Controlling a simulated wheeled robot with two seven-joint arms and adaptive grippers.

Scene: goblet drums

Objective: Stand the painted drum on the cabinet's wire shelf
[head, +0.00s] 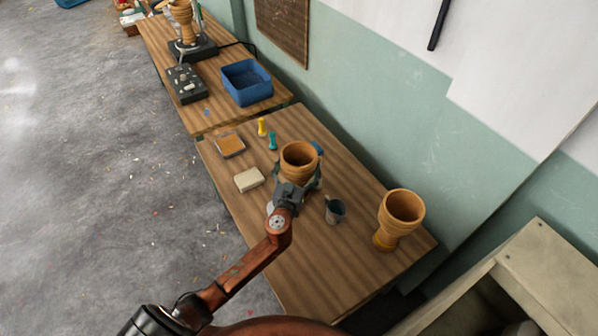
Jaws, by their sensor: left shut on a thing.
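My left gripper (297,186) is shut on an orange-tan goblet drum (299,158), over the middle of the near table. The drum is upright with its wide open mouth up; the gripper hides its lower part. I cannot make out a painted pattern on it. A second goblet drum (400,212) of similar colour stands at the table's right end, apart from the gripper. A third drum (184,20) stands on a dark stand on the far table. A beige cabinet-like body (560,262) shows at the lower right; no wire shelf is visible. My right gripper is out of view.
On the near wooden table (318,270) are a grey cup (335,211), a cream block (249,179), a small orange-topped tray (230,145), and yellow (262,127) and teal (273,141) pieces. A blue bin (246,83) sits behind. The green wall borders the right side.

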